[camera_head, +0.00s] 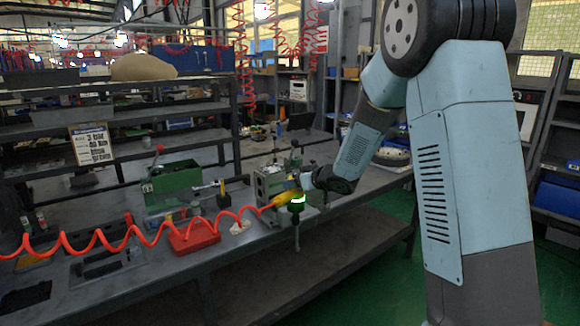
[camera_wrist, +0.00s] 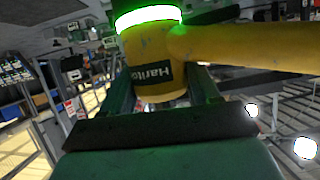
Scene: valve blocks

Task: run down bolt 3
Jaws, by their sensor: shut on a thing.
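My gripper (camera_head: 308,183) is shut on a yellow tool (camera_head: 284,199) with a glowing green ring. In the wrist view the tool (camera_wrist: 156,76) sits between the two green fingers of my gripper (camera_wrist: 162,92), and its yellow handle runs off to the right. In the head view a slim dark shaft points down from the tool, in front of the bench edge. A grey valve block (camera_head: 268,181) stands on the bench just behind the tool. A green block (camera_head: 174,188) with a red-knobbed lever stands further left. Bolt 3 cannot be made out in either view.
A coiled red hose (camera_head: 117,241) runs from the tool to the left, across the bench (camera_head: 150,278). A red tray (camera_head: 194,237) lies near the front edge. A lettered sign (camera_head: 92,145) stands at the back left. Green floor is open right of the bench.

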